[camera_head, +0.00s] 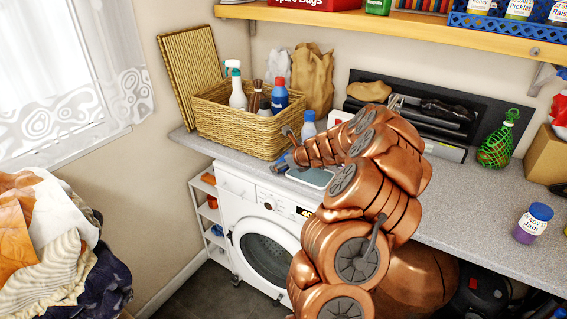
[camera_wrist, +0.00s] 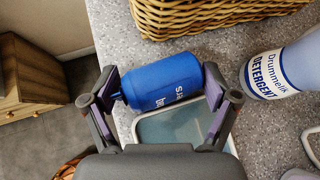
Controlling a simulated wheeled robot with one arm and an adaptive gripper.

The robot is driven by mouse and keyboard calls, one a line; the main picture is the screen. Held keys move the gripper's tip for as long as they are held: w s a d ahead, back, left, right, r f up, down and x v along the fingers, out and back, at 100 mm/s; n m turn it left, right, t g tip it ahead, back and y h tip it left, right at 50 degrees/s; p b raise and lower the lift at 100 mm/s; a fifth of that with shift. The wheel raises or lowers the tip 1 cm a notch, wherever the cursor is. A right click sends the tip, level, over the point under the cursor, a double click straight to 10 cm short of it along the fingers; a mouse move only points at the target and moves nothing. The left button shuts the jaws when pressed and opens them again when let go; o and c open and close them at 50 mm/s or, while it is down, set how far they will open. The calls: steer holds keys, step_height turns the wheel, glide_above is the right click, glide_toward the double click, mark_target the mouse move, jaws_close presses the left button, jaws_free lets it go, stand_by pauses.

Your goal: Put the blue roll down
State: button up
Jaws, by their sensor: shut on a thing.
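The blue roll (camera_wrist: 165,84) is a blue cylinder with white lettering, lying sideways between my fingers in the wrist view. My gripper (camera_wrist: 161,76) is shut on it, one finger at each end. The roll is over the grey counter's front edge area, between the wicker basket and a pale tray (camera_wrist: 180,128). I cannot tell whether it touches the counter. In the head view my gripper (camera_head: 290,143) is at the counter in front of the basket, and the roll is mostly hidden there.
The wicker basket (camera_head: 232,130) with bottles stands behind the roll. A detergent bottle (camera_wrist: 288,66) stands close on the right. A washing machine (camera_head: 262,240) is below.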

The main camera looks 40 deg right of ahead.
steer(key=shift+f, duration=0.1)
steer(key=o, duration=0.9)
steer(key=shift+o, duration=0.2)
steer(key=b+v, duration=0.2)
steer(key=v, duration=0.9)
steer(key=shift+s+r, duration=0.15)
steer(key=shift+r, duration=0.05)
steer(key=shift+s+r, duration=0.25)
steer(key=shift+a, duration=0.1)
